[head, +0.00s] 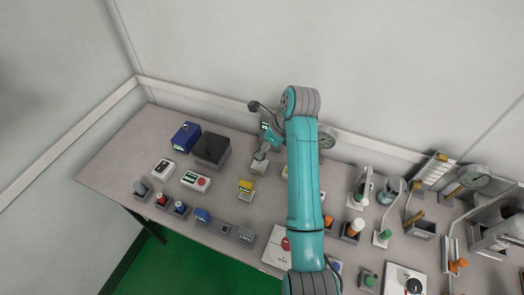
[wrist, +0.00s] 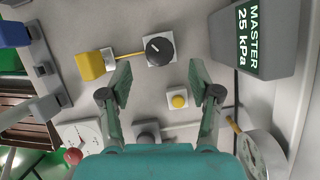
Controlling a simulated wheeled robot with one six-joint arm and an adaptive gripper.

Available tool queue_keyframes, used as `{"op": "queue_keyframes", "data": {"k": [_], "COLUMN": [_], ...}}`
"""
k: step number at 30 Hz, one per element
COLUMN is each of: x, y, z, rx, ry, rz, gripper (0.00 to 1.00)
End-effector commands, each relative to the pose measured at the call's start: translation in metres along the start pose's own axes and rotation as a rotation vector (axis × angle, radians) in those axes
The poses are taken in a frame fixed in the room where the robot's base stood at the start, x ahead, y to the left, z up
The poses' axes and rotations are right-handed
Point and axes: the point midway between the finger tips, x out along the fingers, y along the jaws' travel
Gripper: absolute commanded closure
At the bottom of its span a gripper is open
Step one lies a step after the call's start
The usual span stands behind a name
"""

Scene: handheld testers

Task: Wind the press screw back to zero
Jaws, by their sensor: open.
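My gripper (wrist: 160,72) is open and empty in the wrist view, with its two green fingers spread apart. A black round knob (wrist: 158,50) with a pale mark sits on a light square plate just beyond the fingertips, between their lines. I cannot tell for sure whether this knob is the press screw. A yellow button (wrist: 178,101) on a white base lies between the fingers, apart from both. In the head view my arm hides much of the bench around the gripper.
A grey box labelled "MASTER 25 kPa" (wrist: 258,35) stands right of the fingers. A round gauge (wrist: 262,153) is at lower right. A yellow block (wrist: 90,65) is at left. The head view shows a dark box (head: 211,150) and a crowded right side of the bench (head: 150,130).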

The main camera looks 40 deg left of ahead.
Motion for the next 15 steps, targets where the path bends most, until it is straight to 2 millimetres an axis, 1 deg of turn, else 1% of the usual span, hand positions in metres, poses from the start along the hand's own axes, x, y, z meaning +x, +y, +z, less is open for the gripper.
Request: {"op": "queue_keyframes", "data": {"k": [1, 3, 6, 10, 15], "x": [0.009, 0.02, 0.032, 0.042, 0.046], "y": [0.001, 0.001, 0.0, 0.0, 0.0], "z": [0.0, -0.001, -0.001, 0.0, 0.0], "rx": [0.0, 0.001, 0.001, 0.001, 0.0], "ry": [0.002, 0.002, 0.001, 0.0, 0.0], "rz": [0.003, 0.003, 0.002, 0.001, 0.001], "gripper": [0.37, 0.37, 0.37, 0.37, 0.37]}}
